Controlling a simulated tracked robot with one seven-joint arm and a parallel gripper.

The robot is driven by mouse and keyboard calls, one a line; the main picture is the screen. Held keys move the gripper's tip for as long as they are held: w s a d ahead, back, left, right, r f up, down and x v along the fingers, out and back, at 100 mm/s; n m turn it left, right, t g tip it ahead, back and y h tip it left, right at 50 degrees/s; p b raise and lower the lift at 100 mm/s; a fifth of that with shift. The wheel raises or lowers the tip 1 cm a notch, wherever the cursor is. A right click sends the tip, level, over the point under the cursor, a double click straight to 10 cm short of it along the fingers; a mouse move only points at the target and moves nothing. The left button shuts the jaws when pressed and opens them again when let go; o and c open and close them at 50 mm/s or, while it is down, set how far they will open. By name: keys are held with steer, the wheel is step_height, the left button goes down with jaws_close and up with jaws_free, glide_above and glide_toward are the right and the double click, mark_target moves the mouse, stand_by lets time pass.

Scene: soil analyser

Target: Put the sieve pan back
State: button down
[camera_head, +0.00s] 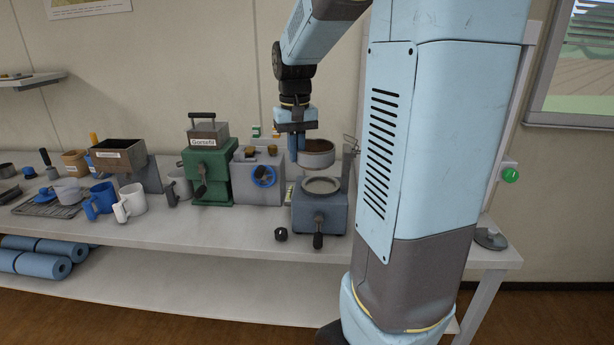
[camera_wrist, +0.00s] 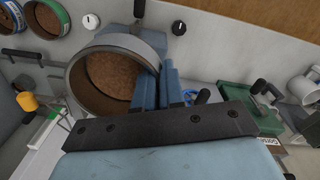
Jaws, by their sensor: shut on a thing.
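The sieve pan (camera_head: 317,160) is a round grey metal pan with brown soil in it. My gripper (camera_head: 297,153) points down and is shut on the pan's left side in the head view. The pan is held roughly level above and behind a blue-grey machine (camera_head: 321,215) with a round pale top. Its lower edge appears clear of that top, though the exact gap is hard to judge. In the wrist view the pan (camera_wrist: 77,88) shows its inner wall and soil, with the blue fingers of my gripper (camera_wrist: 160,88) at its rim.
A grey machine with a blue handwheel (camera_head: 263,176) and a green grinder (camera_head: 207,172) stand to the left. Blue and white mugs (camera_head: 130,202) are farther left on the bench (camera_head: 210,232). A small black knob (camera_head: 281,234) lies near the front edge.

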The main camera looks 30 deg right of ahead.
steer(key=w+d+f, duration=0.3)
steer(key=w+f, duration=0.1)
steer(key=w+d+f, duration=0.2)
steer(key=f, duration=0.1)
steer(key=shift+w+d, duration=0.1)
steer(key=shift+d, duration=0.25)
steer(key=shift+w+d+f, duration=0.25)
steer(key=shift+d+f, duration=0.05)
steer(key=shift+f, duration=1.7)
steer(key=shift+f, duration=0.4)
steer(key=c, duration=1.2)
jaws_free()
steer(key=shift+c, duration=0.2)
steer(key=shift+r, duration=0.1)
